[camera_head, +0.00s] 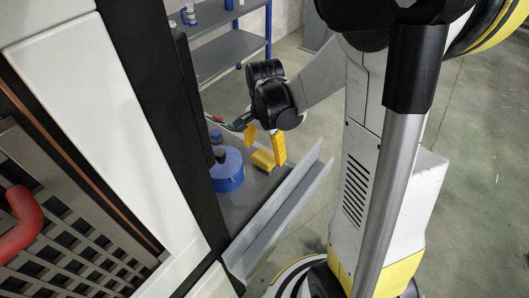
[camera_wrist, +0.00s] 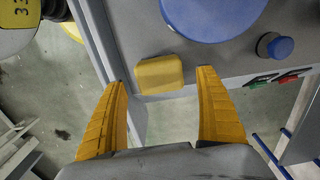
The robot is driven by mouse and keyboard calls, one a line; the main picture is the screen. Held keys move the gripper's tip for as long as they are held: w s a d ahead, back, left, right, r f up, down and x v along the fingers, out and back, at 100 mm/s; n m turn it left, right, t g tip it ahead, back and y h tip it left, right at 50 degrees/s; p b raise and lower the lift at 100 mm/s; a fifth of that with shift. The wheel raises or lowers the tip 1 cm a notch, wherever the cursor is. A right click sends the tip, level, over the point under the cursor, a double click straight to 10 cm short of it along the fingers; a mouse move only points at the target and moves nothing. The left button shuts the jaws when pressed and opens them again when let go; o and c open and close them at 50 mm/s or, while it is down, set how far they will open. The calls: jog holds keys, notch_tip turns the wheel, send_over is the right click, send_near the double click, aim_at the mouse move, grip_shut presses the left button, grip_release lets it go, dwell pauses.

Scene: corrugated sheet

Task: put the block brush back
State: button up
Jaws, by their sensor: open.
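A small yellow block (camera_head: 263,159), possibly the block brush, lies on the grey shelf (camera_head: 240,205) near its outer edge. The wrist view shows this block (camera_wrist: 160,73) just beyond and between the tips of my gripper (camera_wrist: 162,80). My gripper (camera_head: 267,157) points down at the shelf, its yellow fingers spread and nothing held between them. In the wrist view the block appears clear of both fingers; its exact distance from them cannot be told. No bristles can be made out.
A blue round container (camera_head: 227,170) stands beside the block, towards the machine. A small blue-topped knob-like item (camera_wrist: 275,46) and green and red items (camera_wrist: 262,80) are near it. A raised grey rail (camera_head: 285,215) runs along the shelf's outer side. A blue-framed rack (camera_head: 230,48) stands behind.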

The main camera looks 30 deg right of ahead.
aim_at(265, 155)
notch_tip(265, 155, up, 9)
jog(key=p, duration=0.3)
jog(key=s+a+r+n+t, duration=0.7)
jog(key=s+a+r+n, duration=0.2)
jog(key=n, duration=0.4)
jog(key=shift+r+n, duration=0.3)
jog(key=shift+r, duration=0.05)
notch_tip(265, 155, down, 2)
jog(key=shift+f+b, duration=0.15)
jog(key=shift+b, duration=0.9)
